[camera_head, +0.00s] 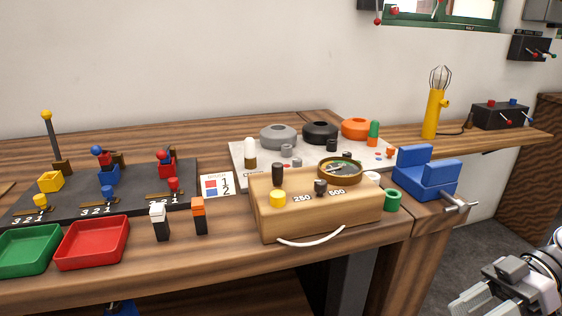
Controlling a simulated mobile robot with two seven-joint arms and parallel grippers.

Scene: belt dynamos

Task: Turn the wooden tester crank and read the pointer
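The wooden tester (320,212) is a light wooden box at the front edge of the bench, marked 250 and 500. A round brass-rimmed dial (340,170) sits on its top; its pointer is too small to read. A yellow knob (278,199), a black knob (320,187) and a taller dark post (278,174) stand on top. A white cord hangs on its front. I cannot make out a crank clearly; a green ring (393,200) is at its right end. My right gripper (488,290) is at the lower right, away from the tester; its opening is unclear. My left gripper is out of view.
A blue vise (427,173) with a metal handle (456,203) stands right of the tester. A pale board (240,165) with coils lies behind. Green (27,250) and red (92,243) trays are at left. A yellow lamp (434,112) stands at the back right.

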